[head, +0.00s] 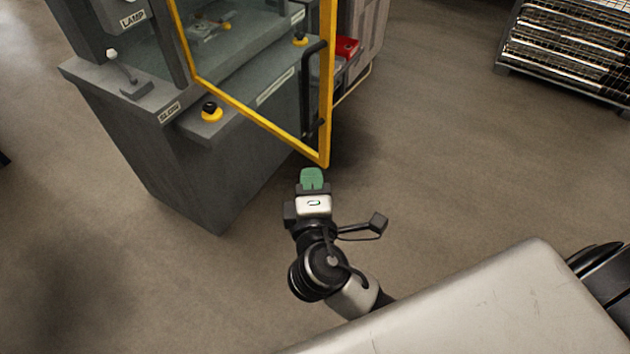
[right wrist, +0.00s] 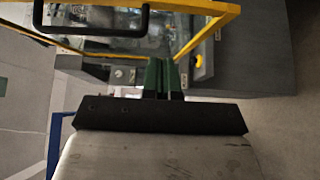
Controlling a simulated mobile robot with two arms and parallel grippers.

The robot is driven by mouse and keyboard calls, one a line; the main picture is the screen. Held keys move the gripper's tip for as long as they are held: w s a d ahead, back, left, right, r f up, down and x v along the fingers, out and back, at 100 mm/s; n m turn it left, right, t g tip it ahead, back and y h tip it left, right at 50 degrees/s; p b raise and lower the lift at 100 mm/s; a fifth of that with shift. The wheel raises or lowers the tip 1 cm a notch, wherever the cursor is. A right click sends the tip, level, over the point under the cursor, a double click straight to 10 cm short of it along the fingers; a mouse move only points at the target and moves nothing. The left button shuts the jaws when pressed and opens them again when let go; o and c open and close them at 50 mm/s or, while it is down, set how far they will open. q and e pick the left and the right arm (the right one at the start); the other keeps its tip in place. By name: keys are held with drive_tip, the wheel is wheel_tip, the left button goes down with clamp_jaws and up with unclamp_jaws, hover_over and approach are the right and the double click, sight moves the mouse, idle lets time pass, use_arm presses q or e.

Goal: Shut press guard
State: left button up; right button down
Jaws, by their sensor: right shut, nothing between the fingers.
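The press guard (head: 327,100) is a yellow-framed clear panel. In the head view it stands swung out from the grey press (head: 215,165), so the guard is open. A black handle (head: 308,85) runs along its outer upright; the handle also shows in the right wrist view (right wrist: 98,31). My right gripper (head: 312,174), with green fingers, is shut and empty. In the head view it appears just below the guard's lower outer corner. In the right wrist view its fingers (right wrist: 162,75) point toward the guard; I cannot tell whether they touch it. My left gripper is out of view.
A red bin (head: 346,48) is behind the guard. A wire rack (head: 570,45) stands at the upper right. The floor between is clear.

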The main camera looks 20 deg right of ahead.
sight(323, 130)
drive_tip(key=shift+w+d+p, duration=0.45)
drive_tip(key=shift+w+d, duration=0.5)
drive_tip(key=shift+w, duration=0.4)
drive_tip(key=shift+w+d+p, duration=0.45)
drive_tip(key=shift+w+d, duration=0.45)
drive_tip(key=shift+w, duration=0.4)
drive_tip(key=shift+w+d+p, duration=0.45)
drive_tip(key=shift+w+d, duration=0.5)
drive_tip(key=shift+w, duration=0.4)
